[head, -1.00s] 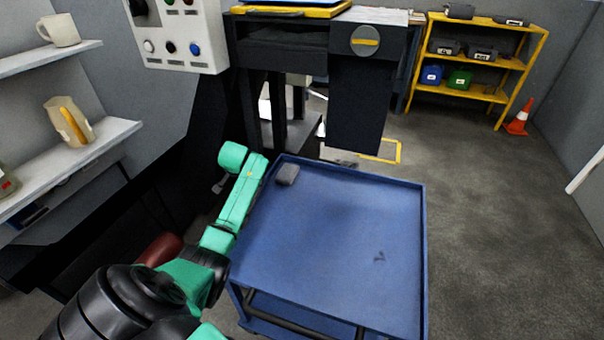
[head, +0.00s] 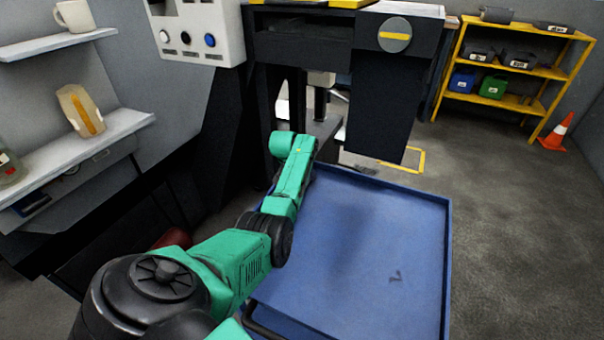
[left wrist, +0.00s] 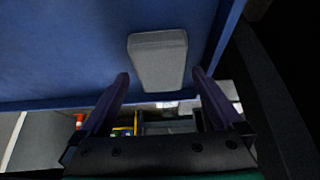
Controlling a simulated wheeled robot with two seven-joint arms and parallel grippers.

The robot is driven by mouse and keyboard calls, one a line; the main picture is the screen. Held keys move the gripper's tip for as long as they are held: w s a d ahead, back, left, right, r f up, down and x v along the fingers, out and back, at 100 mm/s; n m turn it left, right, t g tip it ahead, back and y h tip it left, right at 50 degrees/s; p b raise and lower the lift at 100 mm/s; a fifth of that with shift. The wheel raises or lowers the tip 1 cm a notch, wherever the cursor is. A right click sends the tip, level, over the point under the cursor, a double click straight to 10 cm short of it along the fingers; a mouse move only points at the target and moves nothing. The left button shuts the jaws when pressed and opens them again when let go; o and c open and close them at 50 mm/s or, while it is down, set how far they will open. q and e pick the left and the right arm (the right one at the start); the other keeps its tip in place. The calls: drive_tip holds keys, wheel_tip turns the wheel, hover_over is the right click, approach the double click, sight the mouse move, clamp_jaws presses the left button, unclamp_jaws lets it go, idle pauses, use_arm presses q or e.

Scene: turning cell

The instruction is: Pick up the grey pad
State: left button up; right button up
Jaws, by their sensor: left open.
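The grey pad (left wrist: 158,58) shows in the left wrist view as a small block with rounded corners, lying on the blue cart top (left wrist: 60,50) close to its raised rim. My left gripper (left wrist: 160,78) is open, with its two dark fingers spread to either side of the pad's near end. Nothing is held between them, and I cannot tell how high above the cart they are. In the head view my green left arm covers the cart's far left corner, hiding the pad and the fingers. My right gripper is not in view.
The cart (head: 375,235) has a raised rim, and most of its top is clear apart from a small dark mark. A dark machine (head: 380,100) stands just behind it. Shelves (head: 80,150) are at the left, and a yellow rack (head: 520,70) and orange cone (head: 557,132) at the back right.

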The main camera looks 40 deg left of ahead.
use_arm(q)
drive_tip(key=shift+w+a+f, duration=0.1)
drive_tip(key=shift+w+f, duration=0.1)
drive_tip(key=shift+f, duration=0.3)
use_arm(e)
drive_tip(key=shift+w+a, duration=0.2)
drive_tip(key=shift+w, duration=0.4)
use_arm(q)
drive_tip(key=shift+r, duration=0.1)
drive_tip(key=shift+f, duration=0.25)
drive_tip(key=c, duration=1.4)
drive_tip(key=shift+o, duration=0.2)
drive_tip(key=shift+r, duration=0.15)
wheel_tip(320, 180, up, 3)
drive_tip(key=shift+p, duration=0.5)
wheel_tip(320, 180, up, 17)
drive_tip(key=p, duration=0.1)
drive_tip(key=shift+p, duration=0.4)
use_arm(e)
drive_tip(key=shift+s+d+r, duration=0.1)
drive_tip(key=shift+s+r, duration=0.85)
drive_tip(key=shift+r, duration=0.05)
